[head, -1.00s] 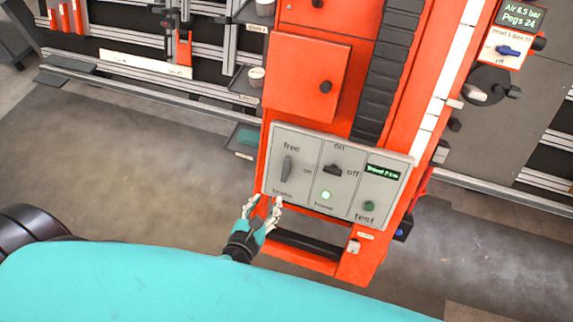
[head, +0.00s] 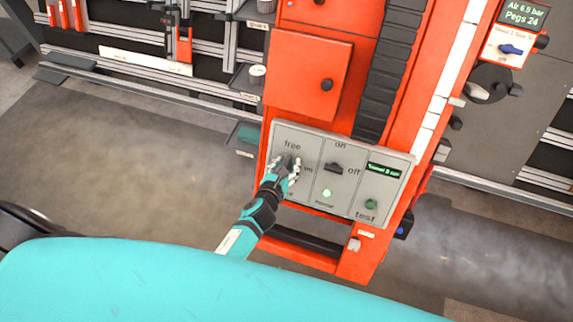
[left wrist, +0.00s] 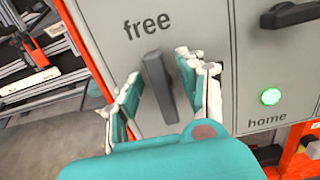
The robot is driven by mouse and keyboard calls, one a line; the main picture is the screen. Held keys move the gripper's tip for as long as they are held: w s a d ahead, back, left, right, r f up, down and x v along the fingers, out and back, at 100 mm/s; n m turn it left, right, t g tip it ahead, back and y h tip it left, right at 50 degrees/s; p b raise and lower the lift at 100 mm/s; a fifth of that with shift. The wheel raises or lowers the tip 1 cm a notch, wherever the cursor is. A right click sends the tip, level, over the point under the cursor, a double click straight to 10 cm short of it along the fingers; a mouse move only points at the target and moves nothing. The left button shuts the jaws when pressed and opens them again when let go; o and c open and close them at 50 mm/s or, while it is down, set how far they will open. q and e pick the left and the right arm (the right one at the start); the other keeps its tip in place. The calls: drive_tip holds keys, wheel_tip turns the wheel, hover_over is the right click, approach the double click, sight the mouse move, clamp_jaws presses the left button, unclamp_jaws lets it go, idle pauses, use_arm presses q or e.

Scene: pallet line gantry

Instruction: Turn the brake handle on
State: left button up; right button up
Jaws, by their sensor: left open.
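The brake handle (left wrist: 160,87) is a dark grey lever on the grey control panel (head: 350,200), under the word "free". In the left wrist view it stands nearly upright, leaning slightly, with its upper end toward "free". My left gripper (left wrist: 163,95) is open, with one finger on each side of the handle. I cannot tell whether either finger touches it. In the head view my left gripper (head: 284,172) covers most of the handle and part of the "on" and "brake" lettering. My right gripper is not in view.
A black on/off switch (head: 334,167), a lit green home light (head: 327,193), a small display (head: 384,170) and a green test button (head: 371,204) share the panel. An orange frame with a dark bar (head: 305,240) lies below. Grey floor is open to the left.

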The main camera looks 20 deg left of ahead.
use_arm(q)
drive_tip(key=shift+w, duration=0.1)
clamp_jaws()
drive_tip(key=shift+n, duration=0.4)
drive_tip(key=n, duration=0.4)
drive_tip(key=shift+a+f+b, duration=0.1)
drive_tip(key=shift+a+b, duration=0.15)
drive_tip(key=shift+b, duration=0.1)
drive_tip(key=n, duration=0.4)
drive_tip(key=shift+a+f+n+y, duration=0.1)
drive_tip(key=shift+a+n+y, duration=0.1)
drive_tip(key=shift+n+y, duration=0.15)
drive_tip(key=n, duration=0.4)
drive_tip(key=shift+s+a+f+n+g+y, duration=0.15)
drive_tip(key=shift+s+n+g+y, duration=0.1)
drive_tip(key=shift+n+g, duration=0.15)
drive_tip(key=n, duration=0.4)
drive_tip(key=shift+f, duration=0.2)
drive_tip(key=shift+n, duration=0.25)
